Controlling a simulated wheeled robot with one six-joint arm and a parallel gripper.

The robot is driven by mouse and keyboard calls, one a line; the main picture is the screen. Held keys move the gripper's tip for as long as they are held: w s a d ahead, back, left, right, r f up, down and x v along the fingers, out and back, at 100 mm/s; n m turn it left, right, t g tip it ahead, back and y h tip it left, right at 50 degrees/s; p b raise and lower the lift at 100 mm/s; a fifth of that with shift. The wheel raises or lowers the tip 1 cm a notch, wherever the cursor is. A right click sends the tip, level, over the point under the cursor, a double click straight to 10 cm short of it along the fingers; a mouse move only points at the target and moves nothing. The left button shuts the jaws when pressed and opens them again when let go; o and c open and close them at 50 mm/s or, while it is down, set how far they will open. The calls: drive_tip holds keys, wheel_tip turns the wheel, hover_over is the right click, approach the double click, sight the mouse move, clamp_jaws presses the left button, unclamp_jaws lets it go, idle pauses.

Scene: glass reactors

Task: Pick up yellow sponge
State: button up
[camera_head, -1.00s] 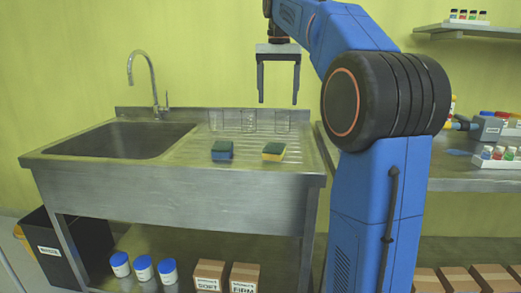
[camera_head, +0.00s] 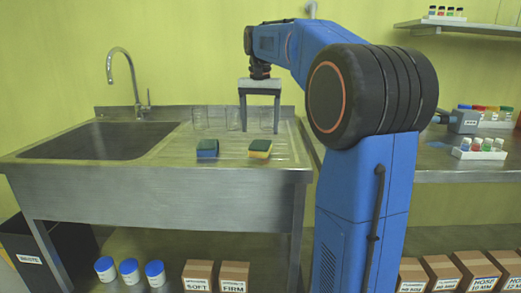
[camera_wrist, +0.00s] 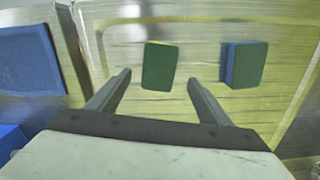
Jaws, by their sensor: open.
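The yellow sponge (camera_head: 260,149) has a dark green top and lies on the ribbed drainboard of the sink. In the wrist view its green top (camera_wrist: 159,66) shows just beyond my fingertips, roughly between them, with a thin yellow edge. A blue sponge (camera_head: 208,148) with a green top lies to its left in the head view; in the wrist view it is on the right (camera_wrist: 244,64). My gripper (camera_head: 260,131) is open and empty, pointing down above the drainboard behind or over the yellow sponge. It also shows in the wrist view (camera_wrist: 158,76).
The steel sink basin (camera_head: 95,155) with a tall tap (camera_head: 133,85) is to the left. A side bench on the right holds a white bottle rack (camera_head: 480,155).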

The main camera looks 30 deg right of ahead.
sight(261, 144)
drive_tip(key=shift+s+f, duration=0.15)
drive_tip(key=shift+f, duration=2.65)
drive_tip(key=c, duration=1.1)
